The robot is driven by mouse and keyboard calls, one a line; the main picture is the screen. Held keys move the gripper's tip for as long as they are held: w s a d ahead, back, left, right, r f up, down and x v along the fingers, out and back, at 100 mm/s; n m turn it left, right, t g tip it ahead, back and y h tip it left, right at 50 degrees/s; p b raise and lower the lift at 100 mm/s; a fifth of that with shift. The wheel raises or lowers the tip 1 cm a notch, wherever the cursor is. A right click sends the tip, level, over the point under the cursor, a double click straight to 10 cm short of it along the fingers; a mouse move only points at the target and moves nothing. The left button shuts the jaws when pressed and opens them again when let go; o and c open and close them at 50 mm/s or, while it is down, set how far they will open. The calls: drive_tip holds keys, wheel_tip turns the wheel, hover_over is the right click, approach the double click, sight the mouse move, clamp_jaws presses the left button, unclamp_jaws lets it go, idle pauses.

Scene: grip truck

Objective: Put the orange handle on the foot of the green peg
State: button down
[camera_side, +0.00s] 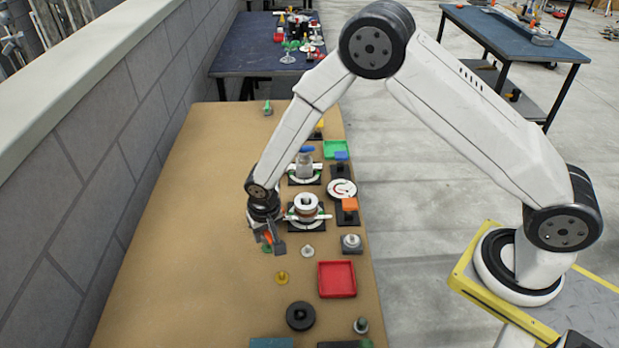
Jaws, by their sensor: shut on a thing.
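My gripper (274,247) is low over the brown table, left of the row of fixtures. It is shut on a small orange piece, which looks like the orange handle (268,237); the fingers hide much of it. A bit of green (266,249) shows just under and left of the fingers. It may be the foot of a green peg, but I cannot tell whether the orange piece touches it. Another green peg-like piece (268,108) stands at the far end of the table.
A white ringed fixture (306,203) is close right of my gripper. A silver knob (307,252), a yellow knob (281,278), a red tray (337,279) and a black disc (300,316) are nearer the camera. The table's left side is clear.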

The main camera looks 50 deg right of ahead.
drive_tip(key=shift+f, duration=1.5)
idle(2.2)
unclamp_jaws()
drive_tip(key=shift+r, duration=0.15)
drive_tip(key=shift+r, duration=3.6)
drive_tip(key=s+d+r+n, duration=0.1)
drive_tip(key=s+d+r, duration=0.5)
drive_tip(key=s+d, duration=0.1)
drive_tip(key=s+d+r+n+t, duration=0.1)
drive_tip(key=s+d+r+n, duration=0.1)
drive_tip(key=s+d+r, duration=0.4)
drive_tip(key=s, duration=0.4)
drive_tip(key=shift+d+r, duration=0.3)
drive_tip(key=shift+d, duration=0.1)
